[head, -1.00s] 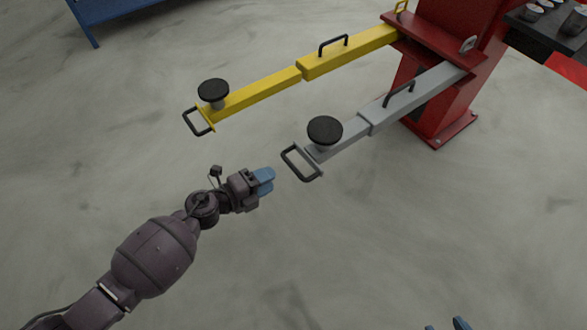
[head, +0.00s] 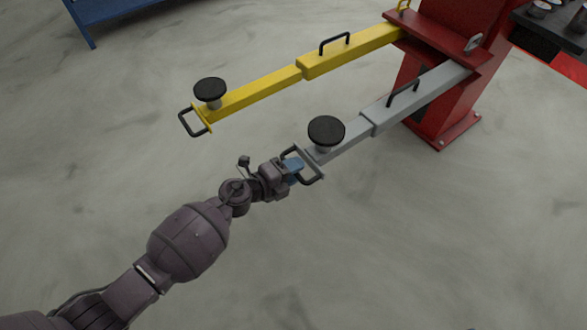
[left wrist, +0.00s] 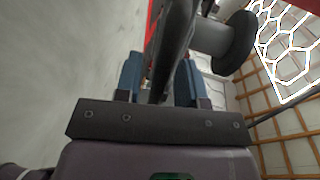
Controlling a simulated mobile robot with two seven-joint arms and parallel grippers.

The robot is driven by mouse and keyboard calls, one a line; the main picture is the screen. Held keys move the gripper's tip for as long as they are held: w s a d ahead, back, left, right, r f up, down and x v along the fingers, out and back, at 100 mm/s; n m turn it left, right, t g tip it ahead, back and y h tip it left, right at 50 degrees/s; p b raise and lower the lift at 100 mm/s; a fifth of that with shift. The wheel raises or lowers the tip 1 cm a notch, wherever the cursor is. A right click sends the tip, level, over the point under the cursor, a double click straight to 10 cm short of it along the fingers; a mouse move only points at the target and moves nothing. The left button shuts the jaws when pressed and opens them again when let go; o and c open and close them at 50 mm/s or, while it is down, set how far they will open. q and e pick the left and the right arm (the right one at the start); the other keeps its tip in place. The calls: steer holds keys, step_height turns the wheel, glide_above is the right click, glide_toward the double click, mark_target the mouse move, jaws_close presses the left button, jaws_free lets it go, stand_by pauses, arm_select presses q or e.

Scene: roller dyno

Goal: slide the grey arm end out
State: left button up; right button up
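The grey arm reaches out from the red post, with its slimmer end section (head: 346,142) toward me. That end carries a round black pad (head: 326,130) and a dark loop handle (head: 316,179) at its tip. My left gripper (head: 295,165) is at this handle. In the left wrist view, the handle bar (left wrist: 174,45) runs between the two blue fingers of my left gripper (left wrist: 160,80). The fingers stand apart, with a gap showing beside the bar, which lies nearer the right finger. The black pad also shows there (left wrist: 238,40). My right gripper is out of view.
A yellow arm (head: 255,88) with its own pad (head: 210,90) and end handle (head: 190,124) lies beyond the grey one. Both arms join the red post (head: 440,115). A blue frame (head: 105,10) is at the top left. The floor in front is clear.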

arm_select(q)
jaws_close()
arm_select(e)
steer(key=shift+s+f, duration=0.15)
steer(key=shift+f, duration=0.1)
arm_select(q)
steer(key=f+p+v, duration=0.2)
steer(key=f+v, duration=0.1)
steer(key=v, duration=1.2)
steer(key=shift+s+a, duration=0.2)
steer(key=shift+a, duration=0.2)
arm_select(e)
steer(key=shift+a+r+g, duration=0.15)
steer(key=shift+r+g, duration=0.1)
steer(key=shift+g, duration=0.35)
arm_select(q)
steer(key=shift+o, duration=0.6)
jaws_free()
arm_select(e)
steer(key=shift+a, duration=0.1)
steer(key=shift+r, duration=0.1)
